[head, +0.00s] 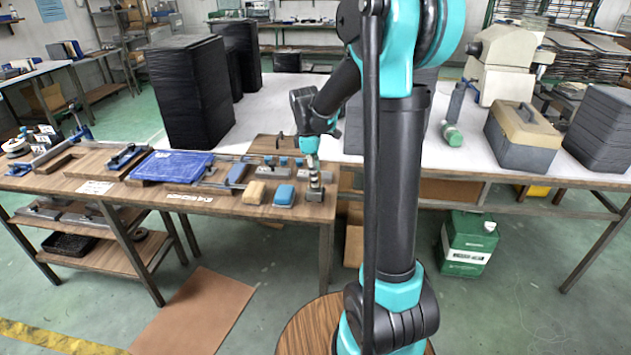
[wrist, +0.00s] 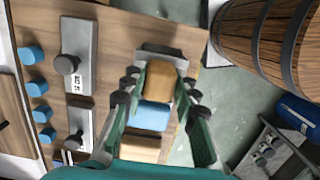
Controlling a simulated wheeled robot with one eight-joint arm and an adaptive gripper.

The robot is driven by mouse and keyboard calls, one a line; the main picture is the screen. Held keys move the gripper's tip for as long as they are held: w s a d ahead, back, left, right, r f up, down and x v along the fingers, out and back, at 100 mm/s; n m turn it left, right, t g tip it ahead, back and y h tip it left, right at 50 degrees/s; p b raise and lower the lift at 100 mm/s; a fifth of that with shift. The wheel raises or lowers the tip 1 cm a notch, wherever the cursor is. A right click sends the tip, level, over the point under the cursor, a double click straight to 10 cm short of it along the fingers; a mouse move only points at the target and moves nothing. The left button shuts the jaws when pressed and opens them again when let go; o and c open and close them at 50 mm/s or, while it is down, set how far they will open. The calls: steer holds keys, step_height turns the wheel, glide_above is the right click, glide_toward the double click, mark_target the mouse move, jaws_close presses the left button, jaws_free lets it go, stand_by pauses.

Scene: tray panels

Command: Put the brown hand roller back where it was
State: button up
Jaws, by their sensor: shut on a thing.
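My gripper (head: 314,186) is over the front right corner of the wooden table, pointing down. In the wrist view, its two fingers (wrist: 159,88) are closed around the brown hand roller (wrist: 158,79), one on each side. In the head view the fingers mostly hide the roller. A blue block (wrist: 154,116) sits beside it, and it also shows in the head view (head: 284,195). Beyond that is a tan block (wrist: 140,149), also in the head view (head: 254,192). A dark grey pad (wrist: 162,54) shows just past the roller. I cannot tell whether the roller touches the table.
Grey plates with knobs (wrist: 76,40) and several blue cylinders (wrist: 36,88) lie on the table beside the gripper. A blue mat (head: 170,166) lies further left. The table's right edge is close to the gripper. A toolbox (head: 520,140) stands on the white table at right.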

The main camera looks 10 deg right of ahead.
steer(key=shift+f, duration=0.95)
steer(key=shift+f, duration=0.3)
jaws_close()
steer(key=shift+f, duration=0.3)
steer(key=o, duration=1.1)
jaws_free()
